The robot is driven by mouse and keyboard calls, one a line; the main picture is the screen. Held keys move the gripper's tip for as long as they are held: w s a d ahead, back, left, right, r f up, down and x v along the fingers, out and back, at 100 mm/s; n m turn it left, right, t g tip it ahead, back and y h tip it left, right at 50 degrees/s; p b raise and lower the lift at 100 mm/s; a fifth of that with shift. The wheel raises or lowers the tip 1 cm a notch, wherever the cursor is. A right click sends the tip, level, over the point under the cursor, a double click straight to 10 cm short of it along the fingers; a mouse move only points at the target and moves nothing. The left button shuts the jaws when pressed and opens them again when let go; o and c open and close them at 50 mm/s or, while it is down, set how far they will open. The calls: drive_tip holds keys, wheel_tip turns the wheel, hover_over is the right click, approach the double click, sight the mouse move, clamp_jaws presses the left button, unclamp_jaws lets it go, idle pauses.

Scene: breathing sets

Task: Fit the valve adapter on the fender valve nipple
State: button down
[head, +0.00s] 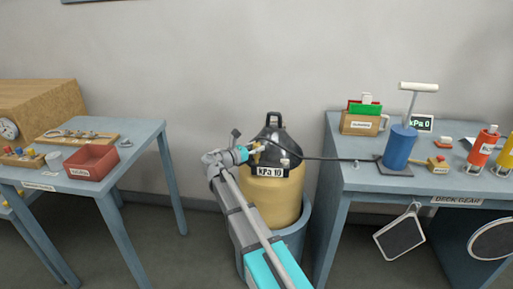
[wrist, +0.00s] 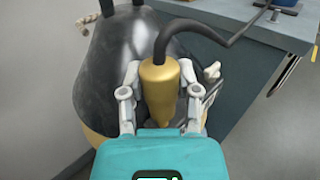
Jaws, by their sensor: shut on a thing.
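My gripper (head: 247,154) is shut on the valve adapter, a gold tapered fitting with a black hose from its wide end. The adapter (wrist: 160,88) sits between the two fingers in the wrist view, its narrow end toward my palm. In the head view it is a small yellow spot (head: 256,147) in front of the fender. The fender (head: 275,190) has a black domed top and a tan body with a "kPa 10" label. I cannot make out the valve nipple; whether the adapter touches it is unclear.
The hose (head: 325,158) runs right to a blue pump (head: 400,146) on the deck gear table (head: 360,178). The fender stands in a blue holder (head: 297,235) between this table and the left table (head: 130,158), which bears a red bin (head: 92,161).

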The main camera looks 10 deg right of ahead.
drive_tip(key=shift+f+b, duration=1.25)
drive_tip(key=shift+f, duration=0.05)
drive_tip(key=shift+c, duration=1.3)
unclamp_jaws()
drive_tip(key=shift+a, duration=0.1)
drive_tip(key=v, duration=1.2)
